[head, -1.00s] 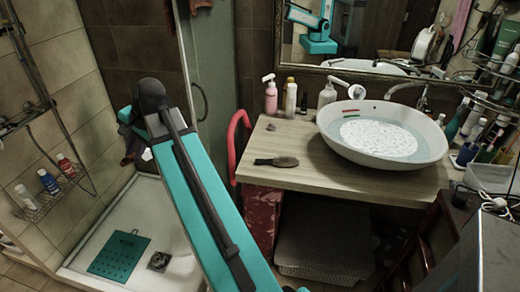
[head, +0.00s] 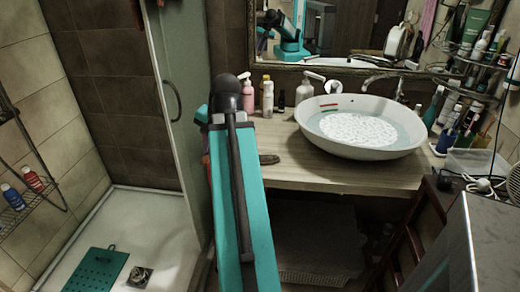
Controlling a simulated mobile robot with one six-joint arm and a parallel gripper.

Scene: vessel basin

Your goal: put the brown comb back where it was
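A dark brown, elongated thing that looks like the brown comb (head: 268,159) lies flat on the wooden counter (head: 330,178), near its left end. My teal arm rises in front of it and hides its left part. The white vessel basin (head: 372,150) stands on the counter to the right of the comb, apart from it. Small red and green strips (head: 329,106) show at the basin's back left rim. My gripper is not in view; only arm links show, so what it holds cannot be seen.
A pink bottle (head: 249,96), a white pump bottle (head: 304,95) and small bottles stand at the counter's back left. A crowded wire rack (head: 480,90) and a clear bin (head: 468,162) are at right. Glass shower door (head: 185,110) is at left. The counter's front middle is clear.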

